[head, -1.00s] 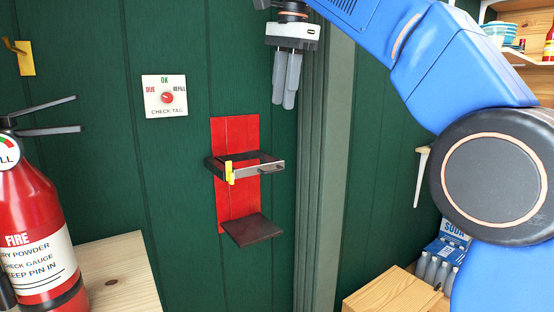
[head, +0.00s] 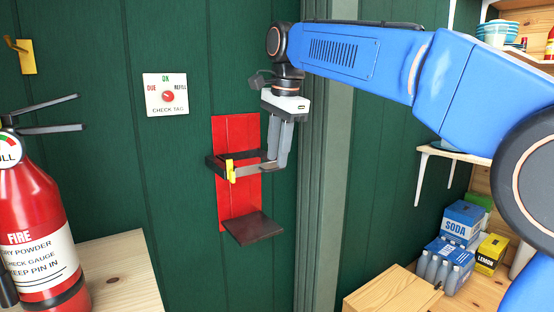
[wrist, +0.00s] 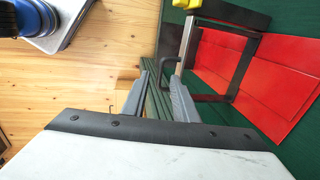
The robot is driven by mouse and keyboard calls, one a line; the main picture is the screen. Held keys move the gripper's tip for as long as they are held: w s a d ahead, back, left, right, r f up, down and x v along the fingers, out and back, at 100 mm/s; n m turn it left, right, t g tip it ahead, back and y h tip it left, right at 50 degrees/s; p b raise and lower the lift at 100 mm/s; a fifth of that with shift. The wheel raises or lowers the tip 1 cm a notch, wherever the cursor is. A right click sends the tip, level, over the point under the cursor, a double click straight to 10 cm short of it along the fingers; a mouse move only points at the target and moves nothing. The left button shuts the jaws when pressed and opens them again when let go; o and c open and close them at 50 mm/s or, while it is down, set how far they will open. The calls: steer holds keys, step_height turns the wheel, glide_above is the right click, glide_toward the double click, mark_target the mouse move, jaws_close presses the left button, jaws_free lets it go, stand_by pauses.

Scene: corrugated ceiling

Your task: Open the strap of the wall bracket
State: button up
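The wall bracket is a red backplate (head: 237,203) on a green wall, with a dark lower shelf (head: 248,227). Its strap (head: 251,170) is a silver bar across the front of the dark frame, with a yellow clip (head: 231,171) at its left end. The bar and clip also show in the wrist view, the strap (wrist: 189,42) below the clip (wrist: 187,4). My gripper (head: 279,162) points down at the strap's right end. In the wrist view its fingers (wrist: 160,78) are apart, with a small dark handle (wrist: 170,60) near the tips. I cannot tell if they touch it.
A red fire extinguisher (head: 33,215) stands at the left by a wooden surface (head: 118,262). A check tag dial (head: 166,95) and a yellow hook (head: 22,56) are on the wall. A green post (head: 318,200) stands right of the bracket, with stocked shelves beyond.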

steer(key=shift+w+a+f, duration=0.1)
steer(key=shift+w+f, duration=0.05)
steer(key=shift+f, duration=0.85)
jaws_close()
stand_by(0.8)
